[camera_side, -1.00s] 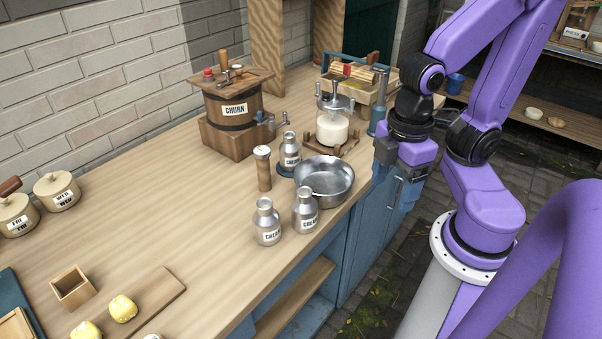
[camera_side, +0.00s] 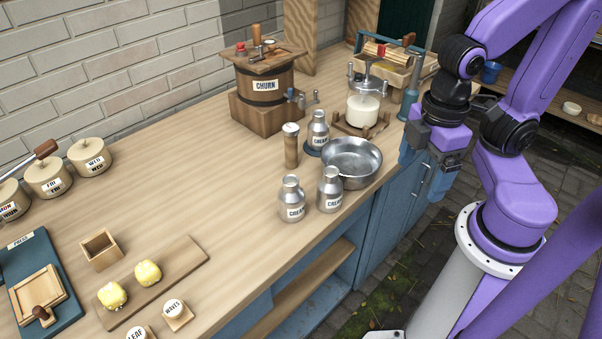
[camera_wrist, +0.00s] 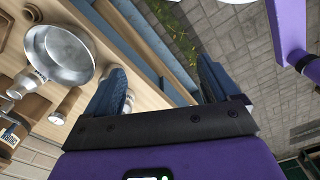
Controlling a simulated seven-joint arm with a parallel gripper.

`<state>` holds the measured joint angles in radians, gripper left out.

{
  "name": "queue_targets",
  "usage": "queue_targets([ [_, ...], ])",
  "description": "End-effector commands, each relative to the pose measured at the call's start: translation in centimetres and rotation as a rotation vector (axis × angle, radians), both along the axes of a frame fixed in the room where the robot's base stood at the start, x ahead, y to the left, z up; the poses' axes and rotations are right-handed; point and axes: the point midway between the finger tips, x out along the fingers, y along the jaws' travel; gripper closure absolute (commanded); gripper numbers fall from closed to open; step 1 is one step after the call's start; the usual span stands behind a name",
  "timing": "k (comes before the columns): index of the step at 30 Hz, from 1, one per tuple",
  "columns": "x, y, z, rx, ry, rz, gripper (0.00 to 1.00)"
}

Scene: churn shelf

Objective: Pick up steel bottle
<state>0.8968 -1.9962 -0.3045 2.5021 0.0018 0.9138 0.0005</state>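Three steel bottles with CREAM labels stand upright on the wooden counter in the side view: a front left one (camera_side: 291,201), a front right one (camera_side: 329,192) beside the steel pan, and a rear one (camera_side: 318,132) on a blue round base. My gripper (camera_side: 424,178) hangs past the counter's front edge, right of the pan and apart from all the bottles. In the wrist view its blue fingers (camera_wrist: 164,85) are spread, with nothing between them.
The steel pan (camera_side: 352,163) lies between the bottles and my gripper. A wooden cylinder (camera_side: 291,148), the churn (camera_side: 265,88) and a glass jar of cream (camera_side: 363,108) stand behind. Pots, butter pieces and boards occupy the left. The counter's middle is clear.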

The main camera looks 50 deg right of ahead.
Motion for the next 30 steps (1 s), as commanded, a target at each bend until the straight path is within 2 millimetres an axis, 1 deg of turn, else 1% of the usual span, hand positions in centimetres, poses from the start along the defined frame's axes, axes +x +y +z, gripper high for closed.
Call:
queue_targets([
  [2,0.2,0.1,0.0,0.0,0.0,0.004,0.11],
  [5,1.0,0.7,0.2,-0.003,-0.001,0.028,0.11],
  [8,2.9,2.0,0.6,-0.006,-0.002,0.079,0.11],
  [15,9.1,5.8,1.6,-0.017,-0.003,0.263,0.11],
  [21,14.5,8.4,2.0,-0.024,-0.001,0.418,0.11],
  [24,17.0,9.4,2.1,-0.027,0.001,0.49,0.11],
  [27,19.0,10.1,2.1,-0.03,0.002,0.549,0.11],
  [30,20.3,10.5,2.1,-0.03,0.002,0.593,0.11],
])
